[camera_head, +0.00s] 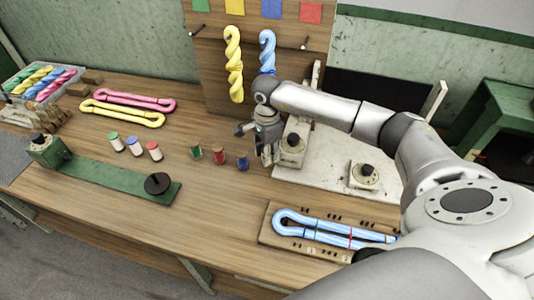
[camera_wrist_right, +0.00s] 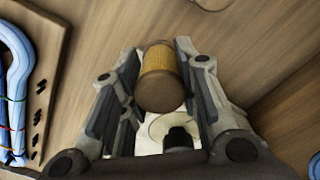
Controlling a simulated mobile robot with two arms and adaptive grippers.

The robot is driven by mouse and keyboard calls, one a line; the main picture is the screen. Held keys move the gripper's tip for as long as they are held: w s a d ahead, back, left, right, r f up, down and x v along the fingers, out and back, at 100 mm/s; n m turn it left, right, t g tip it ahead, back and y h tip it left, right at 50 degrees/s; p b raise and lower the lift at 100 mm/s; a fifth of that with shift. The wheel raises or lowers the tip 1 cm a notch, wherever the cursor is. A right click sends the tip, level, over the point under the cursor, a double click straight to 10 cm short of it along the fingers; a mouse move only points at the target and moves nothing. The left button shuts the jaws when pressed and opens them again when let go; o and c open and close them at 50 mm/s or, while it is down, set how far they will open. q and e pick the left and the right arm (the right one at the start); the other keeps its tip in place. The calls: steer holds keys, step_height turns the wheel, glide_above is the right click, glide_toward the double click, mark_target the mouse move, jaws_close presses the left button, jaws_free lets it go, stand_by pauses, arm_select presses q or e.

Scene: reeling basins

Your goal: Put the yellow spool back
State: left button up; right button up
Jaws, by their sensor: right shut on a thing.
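The yellow spool (camera_wrist_right: 160,72), with a brown end, sits between the fingers of my right gripper (camera_wrist_right: 158,62) in the right wrist view. The gripper is shut on it. In the head view my right gripper (camera_head: 262,148) points down over the table beside the white plate's left edge, and I cannot make out the spool there. A green spool (camera_head: 196,153), a red spool (camera_head: 219,157) and a blue spool (camera_head: 242,161) stand in a row just left of the gripper. My left gripper is not in view.
Three pale spools with coloured tops (camera_head: 134,147) stand farther left, behind a green stand (camera_head: 120,183). The white plate (camera_head: 310,178) carries two dark-knobbed fittings. A wooden board (camera_head: 280,242) with a blue skein lies in front. A back panel (camera_head: 300,55) holds hanging skeins.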

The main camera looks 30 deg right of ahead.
steer(key=shift+f+p, duration=0.3)
steer(key=shift+f, duration=0.5)
arm_select(q)
steer(key=shift+b, duration=0.8)
arm_select(e)
steer(key=shift+f, duration=0.75)
steer(key=o, duration=1)
